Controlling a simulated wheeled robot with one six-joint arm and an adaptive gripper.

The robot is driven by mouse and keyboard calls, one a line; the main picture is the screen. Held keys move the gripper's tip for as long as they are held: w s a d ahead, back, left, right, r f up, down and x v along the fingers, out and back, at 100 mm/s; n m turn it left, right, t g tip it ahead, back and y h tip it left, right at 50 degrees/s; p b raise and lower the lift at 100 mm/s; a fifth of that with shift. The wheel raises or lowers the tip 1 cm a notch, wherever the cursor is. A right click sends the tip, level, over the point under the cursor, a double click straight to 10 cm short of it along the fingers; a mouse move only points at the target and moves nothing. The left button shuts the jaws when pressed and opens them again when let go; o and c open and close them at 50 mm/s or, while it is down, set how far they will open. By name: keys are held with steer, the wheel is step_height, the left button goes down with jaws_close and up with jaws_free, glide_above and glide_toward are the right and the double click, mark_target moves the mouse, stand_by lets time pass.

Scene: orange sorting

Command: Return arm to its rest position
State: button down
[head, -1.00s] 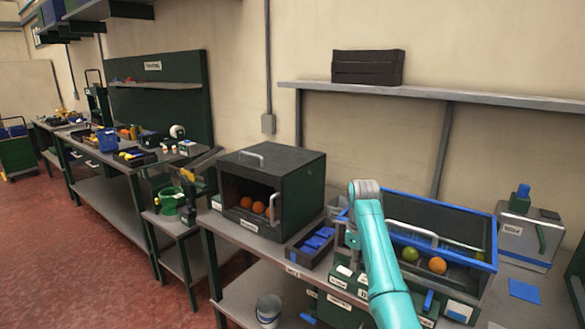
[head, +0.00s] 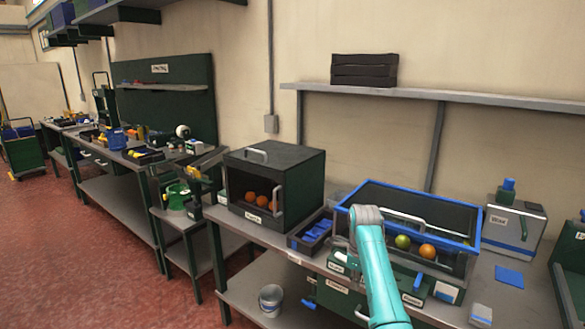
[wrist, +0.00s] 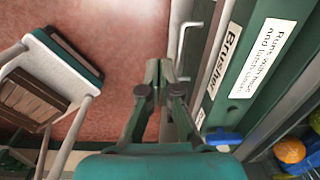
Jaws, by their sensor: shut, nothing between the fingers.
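My gripper (wrist: 158,72) shows in the wrist view with its fingers together and nothing between them. In the head view my teal arm reaches up in front of the blue-rimmed bin (head: 455,238), and the gripper itself is hidden there. A green fruit (head: 403,241) and an orange (head: 427,251) lie in the front of that bin. Several oranges (head: 262,202) sit inside the dark open-fronted box (head: 290,165) to the left.
A small tray with blue pieces (head: 311,231) stands between box and bin. A metal container (head: 516,226) and a blue pad (head: 510,277) are on the right. A bucket (head: 271,298) stands on the lower shelf.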

steer(key=s+f+n+t, duration=0.25)
steer(key=s+f, duration=0.25)
steer(key=f, duration=0.7)
steer(key=s+f+n+t, duration=0.1)
steer(key=s+f+n, duration=0.35)
steer(key=f, duration=0.75)
steer(key=s+f+n+t, duration=0.2)
steer(key=s+f, duration=0.3)
steer(key=s, duration=0.6)
steer(key=s+f+n+t, duration=0.2)
steer(key=s+f+n, duration=0.15)
steer(key=s, duration=0.65)
steer(key=s+r+n+t, duration=0.2)
steer(key=s+r+n, duration=0.15)
steer(key=s, duration=0.75)
steer(key=s+r+n+t, duration=0.15)
steer(key=s+r, duration=0.25)
steer(key=s, duration=0.7)
steer(key=s+r+n+t, duration=0.1)
steer(key=s+r+n, duration=0.2)
steer(key=s+r, duration=0.4)
steer(key=s+r+n+t, duration=0.2)
steer(key=s+r, duration=0.4)
steer(key=r, duration=0.9)
steer(key=shift+s+n, duration=0.4)
steer(key=shift+n, duration=0.45)
steer(key=shift+r, duration=0.1)
